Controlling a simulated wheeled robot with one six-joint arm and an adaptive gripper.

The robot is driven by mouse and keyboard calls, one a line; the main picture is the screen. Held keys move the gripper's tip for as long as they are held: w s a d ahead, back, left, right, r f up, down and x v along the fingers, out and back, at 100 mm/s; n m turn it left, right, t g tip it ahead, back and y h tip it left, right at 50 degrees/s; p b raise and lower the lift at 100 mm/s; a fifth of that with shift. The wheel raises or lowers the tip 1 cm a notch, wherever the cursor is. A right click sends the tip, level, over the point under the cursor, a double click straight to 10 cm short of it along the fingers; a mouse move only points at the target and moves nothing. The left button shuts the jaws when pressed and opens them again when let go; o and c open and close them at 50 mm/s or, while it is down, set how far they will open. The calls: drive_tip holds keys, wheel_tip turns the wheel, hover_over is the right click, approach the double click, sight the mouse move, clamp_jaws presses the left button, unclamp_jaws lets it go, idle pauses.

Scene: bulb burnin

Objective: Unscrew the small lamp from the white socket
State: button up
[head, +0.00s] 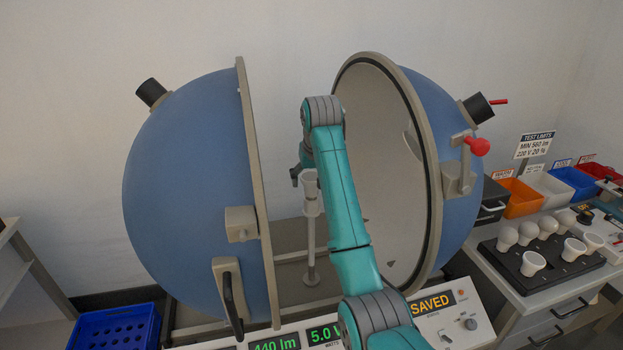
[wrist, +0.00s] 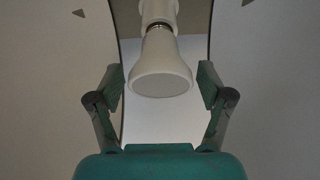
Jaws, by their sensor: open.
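The small lamp (wrist: 160,72) is white, with a flared body and a flat round face, and it sits in the white socket (wrist: 158,12). A thin metallic band shows where they join. My gripper (wrist: 160,84) is open, with one finger on each side of the lamp and a clear gap on both sides. In the head view the lamp (head: 310,182) sits atop a post (head: 310,245) between two blue half-spheres. There my gripper is mostly hidden behind my arm.
The left half-sphere (head: 185,195) and right half-sphere (head: 435,150) stand open around the post. A panel (head: 455,320) in front reads "SAVED". A black tray (head: 505,268) with several white bulbs stands at right, before coloured bins (head: 525,197). A blue crate (head: 115,327) is at lower left.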

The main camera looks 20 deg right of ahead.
drive_tip(key=m+h, duration=0.1)
drive_tip(key=m, duration=0.2)
drive_tip(key=m+h, duration=0.1)
drive_tip(key=m, duration=0.2)
drive_tip(key=shift+a+g, duration=0.1)
drive_tip(key=shift+g, duration=0.3)
drive_tip(key=m+g+h, duration=0.1)
drive_tip(key=m, duration=0.2)
drive_tip(key=m+g+h, duration=0.1)
drive_tip(key=m, duration=0.3)
